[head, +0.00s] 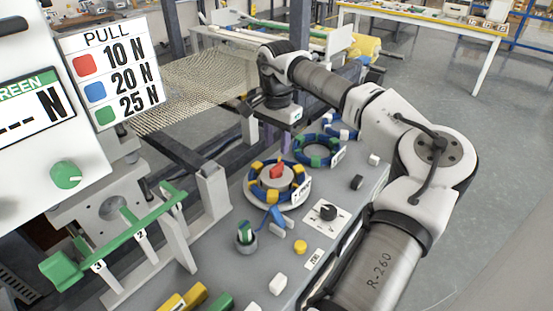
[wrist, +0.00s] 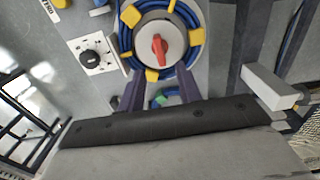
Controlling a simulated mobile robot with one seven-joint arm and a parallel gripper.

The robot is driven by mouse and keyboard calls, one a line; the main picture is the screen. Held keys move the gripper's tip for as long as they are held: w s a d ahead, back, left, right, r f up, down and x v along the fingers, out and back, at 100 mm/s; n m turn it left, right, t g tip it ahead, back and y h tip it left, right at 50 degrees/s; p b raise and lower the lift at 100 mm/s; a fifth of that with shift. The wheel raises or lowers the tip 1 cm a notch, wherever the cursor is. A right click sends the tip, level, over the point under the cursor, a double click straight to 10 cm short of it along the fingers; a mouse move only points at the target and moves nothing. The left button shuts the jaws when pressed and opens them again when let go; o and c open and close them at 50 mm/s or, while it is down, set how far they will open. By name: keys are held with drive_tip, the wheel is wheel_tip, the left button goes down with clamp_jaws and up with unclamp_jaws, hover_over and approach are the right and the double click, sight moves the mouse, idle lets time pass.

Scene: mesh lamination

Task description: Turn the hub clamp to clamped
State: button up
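The hub clamp is a red lever (head: 278,171) on a round grey hub, in the middle of a blue ring with yellow blocks (head: 264,194) on the grey bench. In the wrist view the red lever (wrist: 159,45) is near the top centre, pointing roughly up and down the picture. My gripper (wrist: 160,86) has its two dark purple fingers spread apart with nothing visibly held between them. The fingertips appear at the ring's lower edge, short of the lever. In the head view my gripper is mostly hidden under the wrist, behind the hub; a purple finger (head: 286,141) shows.
A black knob on a white plate (head: 327,213) sits right of the hub. A blue ring with green blocks (head: 318,150) lies behind. A small grey cup (head: 245,240) and a yellow button (head: 300,246) stand in front. A green lever bar (head: 120,235) runs along the left.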

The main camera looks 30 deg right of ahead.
sight(277, 166)
wheel_tip(277, 166, down, 7)
drive_tip(key=shift+f+p, duration=0.1)
drive_tip(key=shift+p, duration=0.65)
clamp_jaws()
